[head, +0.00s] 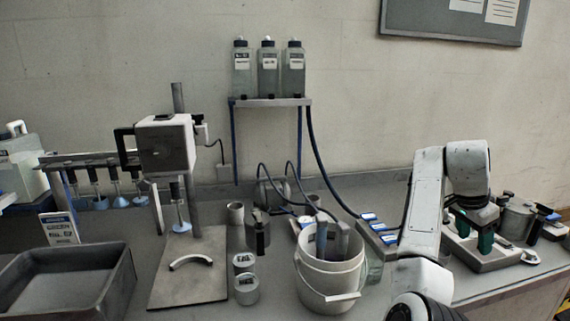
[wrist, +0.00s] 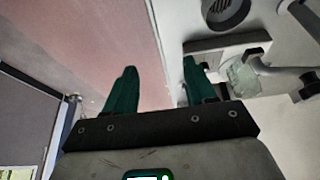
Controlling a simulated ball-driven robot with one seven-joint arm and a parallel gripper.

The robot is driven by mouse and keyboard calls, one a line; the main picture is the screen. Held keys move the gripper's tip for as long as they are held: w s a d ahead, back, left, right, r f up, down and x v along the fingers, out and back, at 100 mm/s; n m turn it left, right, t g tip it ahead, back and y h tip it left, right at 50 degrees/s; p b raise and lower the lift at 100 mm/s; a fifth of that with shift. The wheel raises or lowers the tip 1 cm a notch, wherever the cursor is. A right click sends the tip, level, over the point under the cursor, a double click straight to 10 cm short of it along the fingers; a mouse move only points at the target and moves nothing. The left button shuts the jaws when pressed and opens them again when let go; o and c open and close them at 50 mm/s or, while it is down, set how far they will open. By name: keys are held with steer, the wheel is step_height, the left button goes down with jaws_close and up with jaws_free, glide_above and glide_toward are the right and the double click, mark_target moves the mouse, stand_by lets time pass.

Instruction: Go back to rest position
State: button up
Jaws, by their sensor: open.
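My gripper (head: 474,229) has two green fingers and is at the right of the head view, pointing down over a grey tray (head: 476,262) on the bench. In the wrist view its green fingers (wrist: 160,92) stand apart with nothing between them. The gripper is open and empty. My white arm rises from the bottom right and bends over at its top. Part of the tray and bench is hidden behind the arm.
A white bucket (head: 329,275) stands left of my arm. Further left are a press stand (head: 165,143), small tins (head: 246,289) and a dark basin (head: 60,290). A lidded pot (head: 516,220) stands right of my gripper. Bottles (head: 267,70) sit on a wall shelf (head: 270,102).

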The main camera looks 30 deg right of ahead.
steer(key=s+a+f+n+t, duration=0.1)
steer(key=s+a+f+n, duration=0.3)
steer(key=a+f, duration=0.55)
steer(key=s+a+f+n+t, duration=0.1)
steer(key=s+a+f+n, duration=0.35)
steer(key=f, duration=0.75)
steer(key=s+a+f+n+y, duration=0.2)
steer(key=s+a+f+n, duration=0.2)
steer(key=a, duration=0.7)
steer(key=s+a+f+n+y, duration=0.2)
steer(key=s+a+f+n, duration=0.2)
steer(key=s+a+n, duration=0.4)
steer(key=s+a, duration=0.2)
steer(key=a, duration=0.1)
steer(key=shift+s, duration=0.35)
